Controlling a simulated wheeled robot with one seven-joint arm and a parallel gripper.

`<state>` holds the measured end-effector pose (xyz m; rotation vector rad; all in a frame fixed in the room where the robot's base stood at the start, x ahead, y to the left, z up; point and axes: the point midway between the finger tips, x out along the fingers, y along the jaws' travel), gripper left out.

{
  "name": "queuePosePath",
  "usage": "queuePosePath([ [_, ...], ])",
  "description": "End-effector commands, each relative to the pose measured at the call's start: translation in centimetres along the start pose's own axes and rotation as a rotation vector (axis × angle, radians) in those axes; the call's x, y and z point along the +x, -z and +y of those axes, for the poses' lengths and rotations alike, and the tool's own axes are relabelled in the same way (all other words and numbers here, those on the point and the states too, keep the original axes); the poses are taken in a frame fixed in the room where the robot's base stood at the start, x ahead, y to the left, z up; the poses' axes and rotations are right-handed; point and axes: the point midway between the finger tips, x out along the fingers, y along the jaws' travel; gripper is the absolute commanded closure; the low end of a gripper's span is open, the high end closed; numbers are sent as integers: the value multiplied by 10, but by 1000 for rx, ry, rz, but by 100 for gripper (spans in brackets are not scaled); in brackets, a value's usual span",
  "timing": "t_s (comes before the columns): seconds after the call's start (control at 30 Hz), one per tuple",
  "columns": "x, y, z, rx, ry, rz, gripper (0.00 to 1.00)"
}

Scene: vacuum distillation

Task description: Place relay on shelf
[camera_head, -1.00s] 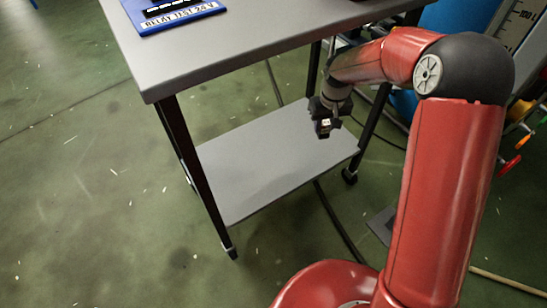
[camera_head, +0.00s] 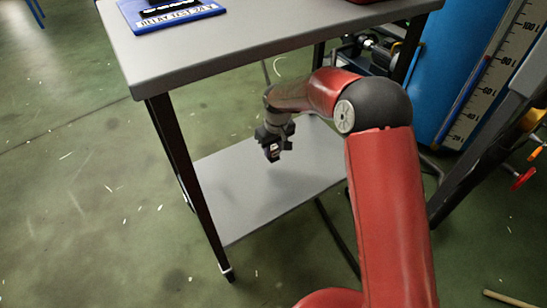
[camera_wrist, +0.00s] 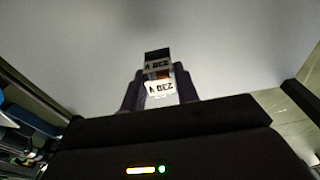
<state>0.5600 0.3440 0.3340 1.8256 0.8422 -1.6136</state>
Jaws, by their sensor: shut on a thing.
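My gripper (camera_head: 273,151) hangs over the grey lower shelf (camera_head: 228,205) of the table, under the tabletop. It is shut on the relay (camera_wrist: 160,88), a small dark block with a white label. In the wrist view the relay sits between my two fingers, its label reading something like "A BEZ", with the pale shelf surface behind it. In the head view the relay (camera_head: 272,154) is a small dark piece at my fingertips, with a gap seeming to remain above the shelf. The shelf is bare where it shows.
The grey tabletop (camera_head: 240,45) is above, bearing a blue relay test base (camera_head: 172,14) at the back left. A dark table leg (camera_head: 190,190) stands at the shelf's left front. A blue tank (camera_head: 470,60) with a scale and a red-handled valve (camera_head: 523,179) are at the right.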

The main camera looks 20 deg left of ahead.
Motion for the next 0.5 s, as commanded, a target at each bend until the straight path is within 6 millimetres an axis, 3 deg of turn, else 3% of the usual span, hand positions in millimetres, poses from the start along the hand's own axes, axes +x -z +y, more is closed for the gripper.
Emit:
queuePosePath([
  [0.1,24,-4,0,0,1,-4,93],
  [0.2,36,-5,0,1,1,-3,93],
  [0.5,38,-5,0,1,1,-1,93],
])
